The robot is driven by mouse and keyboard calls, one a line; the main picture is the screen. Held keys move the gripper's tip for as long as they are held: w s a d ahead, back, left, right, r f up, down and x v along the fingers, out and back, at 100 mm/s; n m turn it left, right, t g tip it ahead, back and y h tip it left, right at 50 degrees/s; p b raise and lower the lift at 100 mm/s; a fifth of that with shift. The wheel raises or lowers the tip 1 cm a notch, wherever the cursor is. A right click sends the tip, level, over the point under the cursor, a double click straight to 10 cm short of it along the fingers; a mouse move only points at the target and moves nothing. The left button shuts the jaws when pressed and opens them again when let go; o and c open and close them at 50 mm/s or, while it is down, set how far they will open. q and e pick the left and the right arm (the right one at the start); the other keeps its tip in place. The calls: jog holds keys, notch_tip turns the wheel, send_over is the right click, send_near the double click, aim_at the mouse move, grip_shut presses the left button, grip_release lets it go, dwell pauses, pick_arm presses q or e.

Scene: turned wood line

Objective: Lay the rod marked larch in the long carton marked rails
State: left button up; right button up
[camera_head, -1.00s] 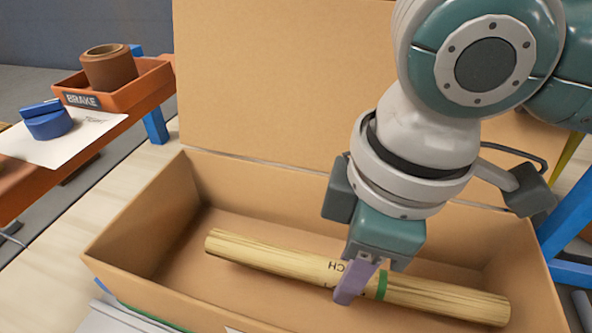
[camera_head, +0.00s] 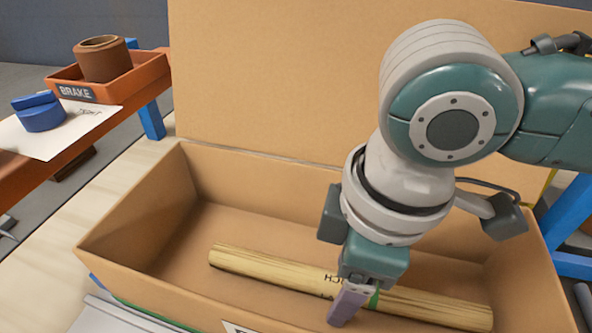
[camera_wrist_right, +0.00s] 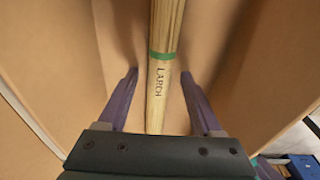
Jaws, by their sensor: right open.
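The pale wooden rod (camera_head: 275,272) has a green band and lies lengthwise on the floor of the long open carton (camera_head: 135,212). The word LARCH shows on the rod in the right wrist view (camera_wrist_right: 160,100). My right gripper (camera_head: 345,306) reaches down into the carton at the rod's middle. It is open, with one purple finger on each side of the rod and a gap on both sides in the wrist view (camera_wrist_right: 158,76). A white label on the carton's front is cut off, so its word cannot be read. My left gripper is out of view.
The carton's raised lid (camera_head: 290,80) stands behind it. At left, an orange tray (camera_head: 130,80) marked BRAKE holds a brown ring-shaped roll (camera_head: 103,62). A blue round object (camera_head: 40,115) sits on a white sheet (camera_head: 70,138). Blue frame parts (camera_head: 568,220) stand at right.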

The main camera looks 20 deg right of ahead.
jog(key=shift+r, duration=0.1)
notch_tip(320, 180, up, 12)
jog(key=s+p, duration=0.1)
jog(key=p, duration=0.2)
jog(key=shift+d, duration=0.4)
